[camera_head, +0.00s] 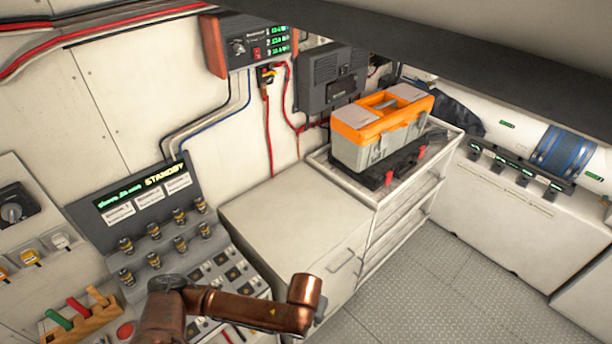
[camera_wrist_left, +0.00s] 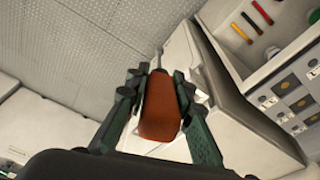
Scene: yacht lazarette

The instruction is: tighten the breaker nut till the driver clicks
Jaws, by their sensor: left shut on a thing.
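In the head view a copper-coloured arm of mine crosses the bottom, and no gripper shows. The sloped breaker panel (camera_head: 185,262) carries several dark, brass-banded knob-like posts in two rows, one of them here (camera_head: 153,230). I cannot tell which holds the breaker nut. Its screen (camera_head: 118,201) reads STANDBY. The held piece is apart from the panel, over the floor side. My right gripper is in neither view.
A wooden block (camera_head: 77,322) with coloured handles and a red button (camera_head: 126,331) sit at the lower left. A white cabinet (camera_head: 290,215) stands right of the panel. An orange-and-grey toolbox (camera_head: 380,128) stands on a shelf unit. The grey floor (camera_head: 430,290) is clear.

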